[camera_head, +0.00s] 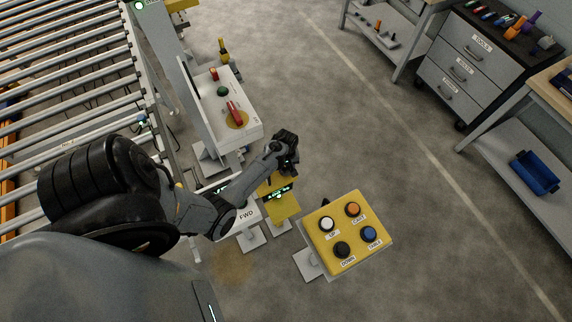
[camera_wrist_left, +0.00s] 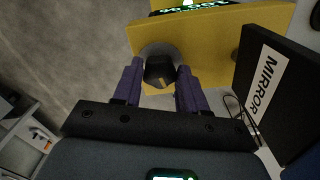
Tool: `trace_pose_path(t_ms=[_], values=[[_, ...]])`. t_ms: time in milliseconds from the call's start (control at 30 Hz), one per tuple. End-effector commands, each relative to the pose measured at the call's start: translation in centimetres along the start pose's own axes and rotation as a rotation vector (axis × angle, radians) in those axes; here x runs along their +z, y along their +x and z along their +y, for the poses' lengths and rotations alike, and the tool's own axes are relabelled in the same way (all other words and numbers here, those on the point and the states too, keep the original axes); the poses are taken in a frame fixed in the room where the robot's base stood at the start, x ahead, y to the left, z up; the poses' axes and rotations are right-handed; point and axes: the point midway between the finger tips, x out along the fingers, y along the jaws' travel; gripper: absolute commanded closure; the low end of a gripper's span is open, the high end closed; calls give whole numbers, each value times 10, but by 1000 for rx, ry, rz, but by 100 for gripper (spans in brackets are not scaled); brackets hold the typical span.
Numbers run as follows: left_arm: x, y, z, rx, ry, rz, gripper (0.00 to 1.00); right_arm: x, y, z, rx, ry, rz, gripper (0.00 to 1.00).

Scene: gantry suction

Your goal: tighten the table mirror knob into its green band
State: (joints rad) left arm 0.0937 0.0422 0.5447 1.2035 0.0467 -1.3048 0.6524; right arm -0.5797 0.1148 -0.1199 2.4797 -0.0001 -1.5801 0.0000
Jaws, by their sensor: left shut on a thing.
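The mirror knob (camera_wrist_left: 159,70) is a dark knob with a small yellow mark, set in a grey round collar on a yellow box (camera_wrist_left: 215,40). My left gripper (camera_wrist_left: 160,84) has its two purple fingers on either side of the knob and is shut on it. In the head view, my left gripper (camera_head: 287,160) is over the yellow box (camera_head: 284,208) and hides the knob there. A display with green characters (camera_head: 279,192) shows on the box; its reading is too small to tell. I cannot make out a green band. My right gripper is not in view.
A dark panel labelled MIRROR (camera_wrist_left: 265,80) stands close to the right of the fingers in the wrist view. A yellow button box (camera_head: 347,232) stands to the right, and a white panel with a red handle (camera_head: 235,112) behind. A roller conveyor (camera_head: 70,75) runs along the left.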

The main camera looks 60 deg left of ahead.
Motion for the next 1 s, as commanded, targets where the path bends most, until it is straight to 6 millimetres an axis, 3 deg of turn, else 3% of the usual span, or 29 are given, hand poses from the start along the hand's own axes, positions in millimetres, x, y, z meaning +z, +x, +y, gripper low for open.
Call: trace_pose_path(t_ms=[600,1000], values=[[-1,-2,-1,-2,389,0,89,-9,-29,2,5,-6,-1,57],[0,0,-1,0,519,0,89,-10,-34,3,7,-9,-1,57]])
